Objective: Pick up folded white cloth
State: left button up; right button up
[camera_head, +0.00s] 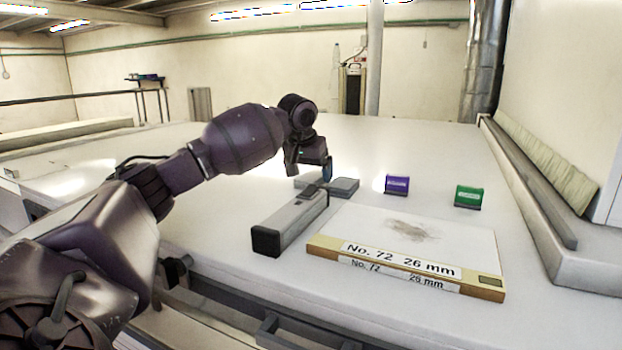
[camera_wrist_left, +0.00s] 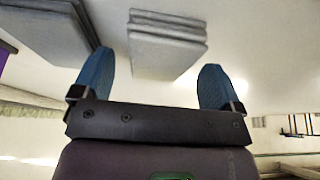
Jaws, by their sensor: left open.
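The folded cloth (camera_head: 345,187) looks light grey and lies flat on the white table, beyond the far end of a long grey box. In the left wrist view the cloth (camera_wrist_left: 167,42) shows as a neat stack of layers, ahead of and between the blue fingertips. My left gripper (camera_head: 321,178) is above and close by the cloth, pointing down, and partly hides it. In the left wrist view the gripper (camera_wrist_left: 154,80) is open with nothing between its fingers. Whether a finger touches the cloth cannot be told. My right gripper is not in view.
The long grey box (camera_head: 290,222) with a black end lies close by the cloth. A board labelled "No. 72 26 mm" (camera_head: 405,262) lies at front right. A purple box (camera_head: 397,185) and a green box (camera_head: 468,196) stand right of the cloth. The table beyond is clear.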

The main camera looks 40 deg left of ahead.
aim_at(310, 176)
pick_arm(q)
jog(key=shift+w+f, duration=0.15)
jog(key=shift+f, duration=0.25)
jog(key=shift+f, duration=0.15)
jog(key=c, duration=1)
notch_tip(310, 176, up, 20)
jog(key=shift+r, duration=0.2)
